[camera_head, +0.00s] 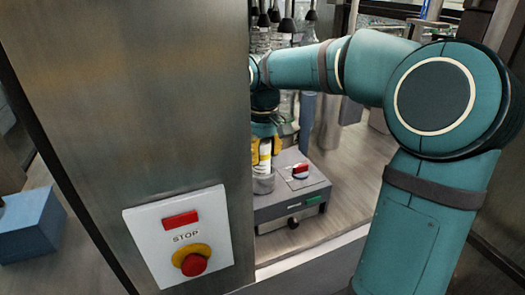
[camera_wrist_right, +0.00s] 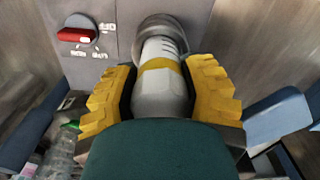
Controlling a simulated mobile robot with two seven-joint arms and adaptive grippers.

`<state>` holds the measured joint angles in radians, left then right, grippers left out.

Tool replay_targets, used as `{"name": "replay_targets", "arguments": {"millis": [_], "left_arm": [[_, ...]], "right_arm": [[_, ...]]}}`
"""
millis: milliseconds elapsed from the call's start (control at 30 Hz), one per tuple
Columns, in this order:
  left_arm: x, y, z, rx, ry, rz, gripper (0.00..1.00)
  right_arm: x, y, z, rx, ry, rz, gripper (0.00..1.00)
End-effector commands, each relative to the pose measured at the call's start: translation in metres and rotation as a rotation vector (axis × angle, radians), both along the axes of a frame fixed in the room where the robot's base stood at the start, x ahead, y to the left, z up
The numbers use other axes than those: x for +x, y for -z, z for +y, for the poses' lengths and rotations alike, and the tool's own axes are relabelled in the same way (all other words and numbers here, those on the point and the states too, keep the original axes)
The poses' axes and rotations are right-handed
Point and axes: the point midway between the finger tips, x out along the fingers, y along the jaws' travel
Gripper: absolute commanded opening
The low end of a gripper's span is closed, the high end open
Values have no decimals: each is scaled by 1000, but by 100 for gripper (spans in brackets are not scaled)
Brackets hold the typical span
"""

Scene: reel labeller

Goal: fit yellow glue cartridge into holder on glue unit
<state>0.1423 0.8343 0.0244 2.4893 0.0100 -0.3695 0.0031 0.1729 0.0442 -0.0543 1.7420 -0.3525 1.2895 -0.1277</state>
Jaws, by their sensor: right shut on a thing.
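The glue cartridge (camera_wrist_right: 160,92) is a white cylinder with a yellow band; its white body also shows in the head view (camera_head: 265,156). My right gripper (camera_wrist_right: 162,80), with yellow finger pads on both sides, is shut on it; the gripper is partly behind the steel panel in the head view (camera_head: 264,146). The cartridge points down at the round grey holder (camera_head: 263,184) on the glue unit (camera_head: 292,206). In the wrist view its far end overlaps the holder ring (camera_wrist_right: 161,27). I cannot tell how deep it sits. My left gripper is not in view.
A steel panel (camera_head: 170,110) with a red and yellow stop button (camera_head: 193,261) blocks much of the left side. The glue unit has a red switch (camera_head: 300,170) beside the holder. Clear bottles (camera_wrist_right: 60,150) stand at the wrist view's lower left.

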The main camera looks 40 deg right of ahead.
Motion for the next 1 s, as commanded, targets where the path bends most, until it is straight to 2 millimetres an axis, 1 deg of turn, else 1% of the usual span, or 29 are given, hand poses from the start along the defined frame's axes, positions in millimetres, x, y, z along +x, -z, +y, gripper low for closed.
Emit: {"name": "replay_targets", "arguments": {"millis": [200, 467, 500, 567, 600, 867, 1000], "left_arm": [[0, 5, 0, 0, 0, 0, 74], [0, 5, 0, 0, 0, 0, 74], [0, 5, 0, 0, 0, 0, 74], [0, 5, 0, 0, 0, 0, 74], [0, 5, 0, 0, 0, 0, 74], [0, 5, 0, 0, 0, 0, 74], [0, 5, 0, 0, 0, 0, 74]], "right_arm": [[0, 8, 0, 0, 0, 0, 0], [0, 8, 0, 0, 0, -1, 0], [0, 8, 0, 0, 0, -1, 53], [0, 8, 0, 0, 0, -1, 74], [0, 8, 0, 0, 0, -1, 78], [0, 8, 0, 0, 0, 1, 78], [0, 1, 0, -1, 0, -1, 78]]}}
